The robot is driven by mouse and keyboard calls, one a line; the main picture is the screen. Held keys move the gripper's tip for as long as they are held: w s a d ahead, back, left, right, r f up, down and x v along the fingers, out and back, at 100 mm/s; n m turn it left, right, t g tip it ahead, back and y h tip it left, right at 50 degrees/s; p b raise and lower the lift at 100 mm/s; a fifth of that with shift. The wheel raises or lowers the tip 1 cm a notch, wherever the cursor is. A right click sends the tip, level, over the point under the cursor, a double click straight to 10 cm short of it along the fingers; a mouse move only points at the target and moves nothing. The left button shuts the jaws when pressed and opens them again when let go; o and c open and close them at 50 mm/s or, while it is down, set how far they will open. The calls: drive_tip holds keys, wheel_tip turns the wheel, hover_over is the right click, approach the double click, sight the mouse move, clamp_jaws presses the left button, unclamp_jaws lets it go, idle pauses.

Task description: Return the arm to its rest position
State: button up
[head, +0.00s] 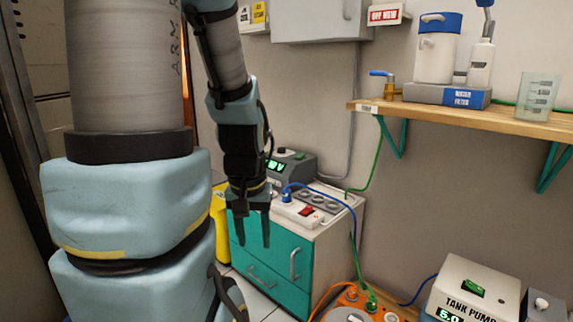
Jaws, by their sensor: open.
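My gripper (253,228) hangs pointing down near the middle of the head view, in front of the teal-fronted cabinet. Its two dark fingers are apart, with nothing visible between them. My arm comes down from the top, bent, with its blue-grey and grey links to the left of the cabinet. No object is held.
The cabinet (272,275) carries a white power strip (290,212) with a blue plug and a grey device with a green display. A wooden shelf (470,121) holds a water filter. A tank pump (470,292) and orange unit stand lower right. Cables hang between them.

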wheel_tip(320, 180, up, 30)
drive_tip(key=p, duration=2.8)
drive_tip(key=shift+f, duration=0.2)
